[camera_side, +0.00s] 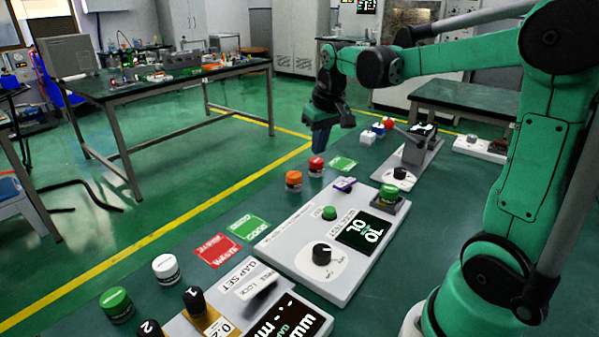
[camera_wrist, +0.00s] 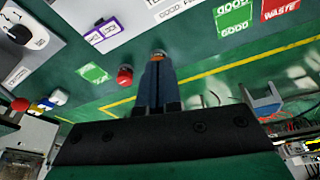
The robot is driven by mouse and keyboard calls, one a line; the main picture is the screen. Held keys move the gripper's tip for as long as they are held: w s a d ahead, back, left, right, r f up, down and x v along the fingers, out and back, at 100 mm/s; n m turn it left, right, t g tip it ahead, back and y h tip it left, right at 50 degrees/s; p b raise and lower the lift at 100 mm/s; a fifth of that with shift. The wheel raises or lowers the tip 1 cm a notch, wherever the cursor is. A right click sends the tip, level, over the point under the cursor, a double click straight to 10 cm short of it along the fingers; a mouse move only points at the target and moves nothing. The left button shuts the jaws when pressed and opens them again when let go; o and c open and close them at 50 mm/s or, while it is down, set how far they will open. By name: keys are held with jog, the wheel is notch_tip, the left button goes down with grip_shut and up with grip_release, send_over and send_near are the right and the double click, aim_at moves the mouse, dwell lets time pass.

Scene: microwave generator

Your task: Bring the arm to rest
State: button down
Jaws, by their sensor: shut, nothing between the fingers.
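My gripper (camera_side: 320,137) hangs over the back left part of the green bench, fingers pointing down, behind the orange and red jars. In the wrist view its two blue-grey fingers (camera_wrist: 157,82) are together with nothing held between them. The red-capped jar (camera_side: 316,167) stands close to the fingertips in the side view. The orange-capped jar (camera_side: 293,181) stands nearer the camera; in the wrist view it is mostly hidden behind the fingertips.
A panel with a dial (camera_side: 322,254) and display lies mid-bench. Red WASTE (camera_side: 220,250) and green GOOD (camera_side: 249,228) cards lie left of it. White (camera_side: 166,269) and green-capped (camera_side: 117,305) jars stand in front. Small red, blue and white blocks (camera_side: 378,129) sit behind my gripper.

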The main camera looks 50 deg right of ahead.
jog(key=s+a+f+n+t+y, duration=0.1)
jog(key=s+a, duration=0.5)
jog(key=a, duration=0.8)
jog(key=f+n+t, duration=0.1)
jog(key=n+t, duration=0.1)
jog(key=t, duration=0.1)
jog(key=shift+s+a+n+t, duration=0.2)
jog(key=shift+a+n+t, duration=0.1)
jog(key=shift+a, duration=0.1)
